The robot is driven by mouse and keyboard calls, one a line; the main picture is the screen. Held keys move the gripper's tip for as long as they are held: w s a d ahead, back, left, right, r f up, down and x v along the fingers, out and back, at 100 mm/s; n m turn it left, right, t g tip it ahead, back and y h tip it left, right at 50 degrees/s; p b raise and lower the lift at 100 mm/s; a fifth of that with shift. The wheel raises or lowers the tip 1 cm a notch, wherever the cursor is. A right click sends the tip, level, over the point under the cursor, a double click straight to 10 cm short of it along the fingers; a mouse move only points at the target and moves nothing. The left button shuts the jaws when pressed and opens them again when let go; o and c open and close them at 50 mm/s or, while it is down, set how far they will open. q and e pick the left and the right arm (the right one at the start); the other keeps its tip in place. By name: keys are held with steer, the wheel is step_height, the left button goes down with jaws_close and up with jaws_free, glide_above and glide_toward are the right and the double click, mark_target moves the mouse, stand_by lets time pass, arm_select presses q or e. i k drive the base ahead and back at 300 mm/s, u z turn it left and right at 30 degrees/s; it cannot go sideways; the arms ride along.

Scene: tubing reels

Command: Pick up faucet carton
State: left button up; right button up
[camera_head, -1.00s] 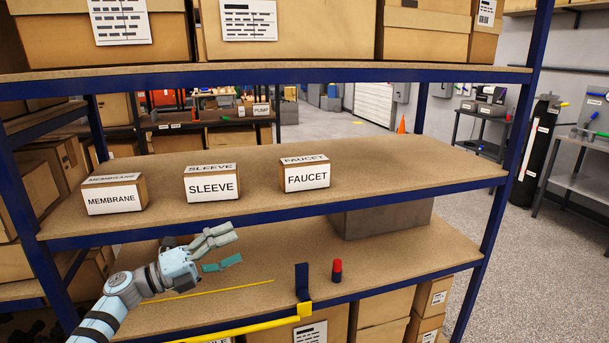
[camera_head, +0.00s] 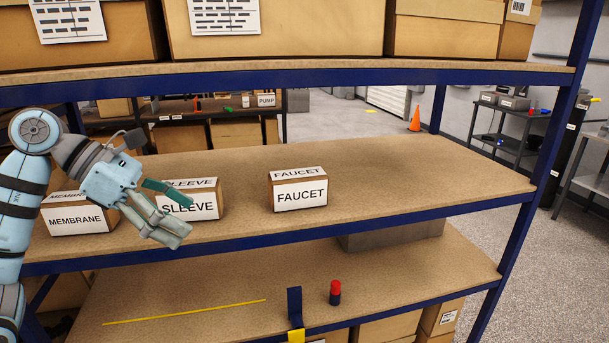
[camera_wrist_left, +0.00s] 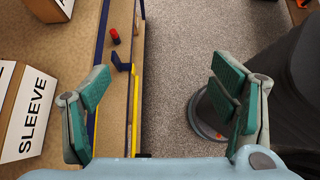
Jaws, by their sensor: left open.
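The faucet carton (camera_head: 298,190) is a small brown box with white FAUCET labels. It stands upright on the middle shelf (camera_head: 400,178), near its front edge, right of the sleeve carton (camera_head: 205,204). My left gripper (camera_head: 178,214) is open and empty in front of the sleeve carton, covering part of its label. It is left of the faucet carton and apart from it. In the left wrist view the open fingers (camera_wrist_left: 165,110) show with nothing between them, and the sleeve carton (camera_wrist_left: 28,115) is at the left. My right gripper is not in view.
The membrane carton (camera_head: 75,218) stands at the left, partly behind my left arm. Large boxes (camera_head: 280,28) fill the shelf above. A red and dark blue cylinder (camera_head: 335,292) and a blue upright piece (camera_head: 295,305) are on the lower shelf. The middle shelf is clear right of the faucet carton.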

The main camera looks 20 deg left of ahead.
mark_target(296, 188)
steer(key=z, duration=0.05)
steer(key=i, duration=0.95)
